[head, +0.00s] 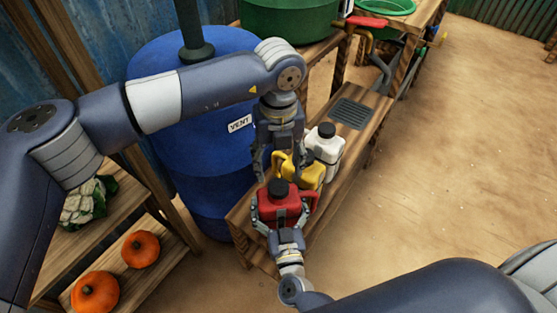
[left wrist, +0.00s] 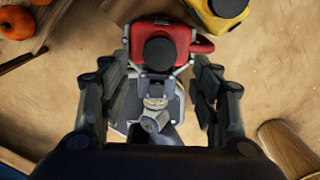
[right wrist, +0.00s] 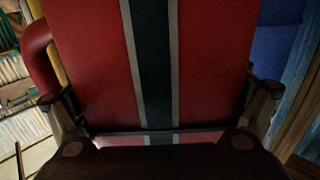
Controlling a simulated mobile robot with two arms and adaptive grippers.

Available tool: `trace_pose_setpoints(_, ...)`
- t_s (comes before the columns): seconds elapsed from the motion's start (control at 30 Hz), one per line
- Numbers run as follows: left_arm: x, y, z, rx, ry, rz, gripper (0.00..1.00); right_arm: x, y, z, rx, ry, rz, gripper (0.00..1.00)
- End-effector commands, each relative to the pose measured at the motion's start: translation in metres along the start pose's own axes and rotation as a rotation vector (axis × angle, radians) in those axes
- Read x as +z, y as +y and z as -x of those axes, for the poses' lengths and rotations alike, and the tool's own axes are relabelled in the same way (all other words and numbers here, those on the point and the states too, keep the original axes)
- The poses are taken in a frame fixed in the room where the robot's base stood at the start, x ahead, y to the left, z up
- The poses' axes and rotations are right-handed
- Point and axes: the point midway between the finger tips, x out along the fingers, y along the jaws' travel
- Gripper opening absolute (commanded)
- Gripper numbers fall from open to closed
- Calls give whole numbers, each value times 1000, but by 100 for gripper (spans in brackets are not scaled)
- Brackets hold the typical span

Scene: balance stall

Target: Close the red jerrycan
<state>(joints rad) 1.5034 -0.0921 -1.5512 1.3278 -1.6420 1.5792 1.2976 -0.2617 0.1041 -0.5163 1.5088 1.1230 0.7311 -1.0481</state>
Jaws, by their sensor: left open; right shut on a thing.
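The red jerrycan (head: 268,207) stands on the wooden bench with a black cap (head: 279,188) on top. I cannot tell how tight the cap is. In the left wrist view, the red jerrycan (left wrist: 181,35) and its round black cap (left wrist: 160,52) lie near the upper middle, ahead of and between my open fingers. My left gripper (head: 277,168) is open and empty, pointing down over the jerrycan, apart from the cap. My right gripper (head: 283,214) is shut on the sides of the red jerrycan, whose striped face (right wrist: 105,65) fills the right wrist view.
A yellow jerrycan (head: 312,175) and a white one with a black cap (head: 326,146) stand close behind on the bench (head: 345,160). A blue barrel (head: 190,100) is at the left. Pumpkins (head: 96,292) sit on a shelf. The floor at the right is clear.

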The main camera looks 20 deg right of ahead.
Motion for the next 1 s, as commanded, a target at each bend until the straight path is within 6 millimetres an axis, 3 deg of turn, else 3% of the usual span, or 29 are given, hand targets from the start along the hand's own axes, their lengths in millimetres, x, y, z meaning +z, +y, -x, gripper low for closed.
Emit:
trace_pose_setpoints(0.5, 0, 0, -69, 1, 1, -1, 57, 0, 0, 0, 1, 1, 1, 24)
trace_pose_setpoints(0.9, 0, 0, -77, 0, 0, -1, 57, 0, 0, 0, 1, 1, 1, 24)
trace_pose_setpoints(0.93, 0, 0, -77, 0, 0, -1, 55, 0, 0, 0, 1, 1, 1, 24)
trace_pose_setpoints(1.0, 0, 0, -77, 0, 0, -1, 39, 0, 0, 0, 1, 1, 1, 24)
